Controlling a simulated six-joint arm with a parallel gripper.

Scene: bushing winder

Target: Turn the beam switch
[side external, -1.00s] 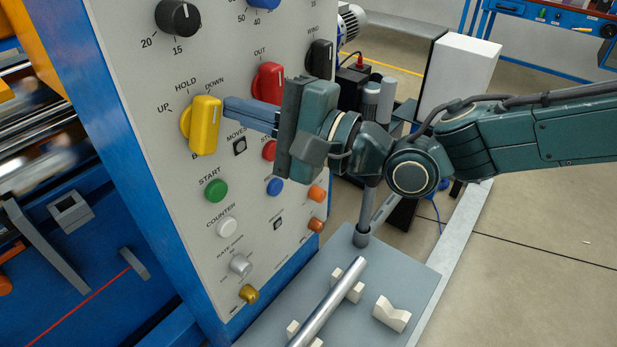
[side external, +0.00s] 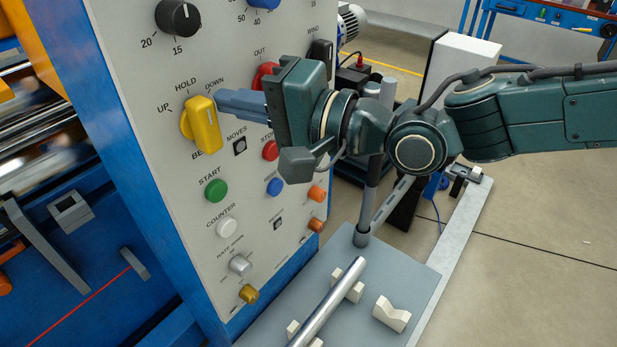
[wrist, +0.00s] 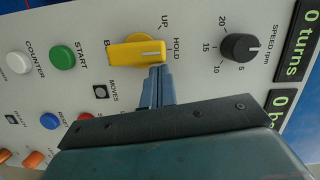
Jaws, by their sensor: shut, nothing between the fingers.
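The beam switch is a yellow knob (side external: 203,125) on the light grey control panel, with UP, HOLD and DOWN printed around its top. Its white pointer line leans a little left of upright, towards HOLD. In the wrist view the yellow knob (wrist: 137,53) lies sideways with its line pointing right, near HOLD. My gripper (side external: 222,102) is shut and empty, its fingertips at the right side of the knob's upper end. In the wrist view my gripper (wrist: 157,72) is right beside the pointer end; it seems to touch. The fingers cover the DOWN mark in the wrist view.
A red knob (side external: 264,75) and a black knob (side external: 320,58) stand right of the yellow one. Below are a green START button (side external: 215,190) and several other buttons. A grey table (side external: 400,265) bears a metal rod (side external: 330,300) on cream blocks.

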